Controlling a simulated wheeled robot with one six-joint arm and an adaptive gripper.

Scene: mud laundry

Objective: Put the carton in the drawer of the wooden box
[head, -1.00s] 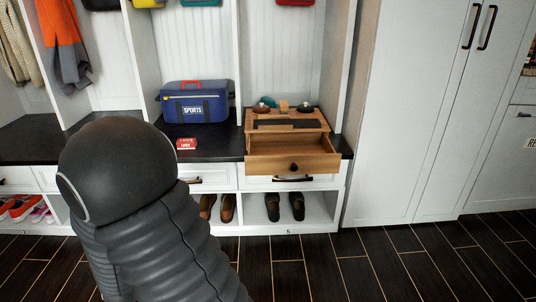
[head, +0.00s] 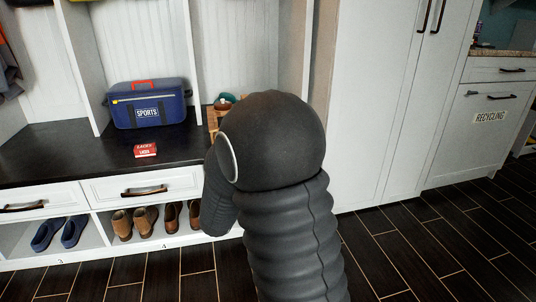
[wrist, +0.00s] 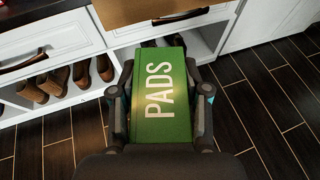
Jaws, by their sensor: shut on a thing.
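A green carton marked PADS (wrist: 165,95) is held between the fingers of my gripper (wrist: 163,88) in the wrist view, with its printed face toward the camera. My gripper is shut on it, with a finger at each side. The wooden box (head: 213,120) stands on the dark bench in the head view, mostly hidden behind my arm; only its left edge and a little of its top show. A brown wooden surface, apparently its drawer front (wrist: 160,10), shows at the top edge of the wrist view, just beyond the carton. The drawer's inside is hidden.
A blue sports bag (head: 150,106) and a small red LACES box (head: 145,150) are on the bench (head: 60,155), left of the wooden box. Several shoes (head: 122,224) fill the cubbies below. Tall white cabinets (head: 385,100) stand to the right. The dark floor ahead is clear.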

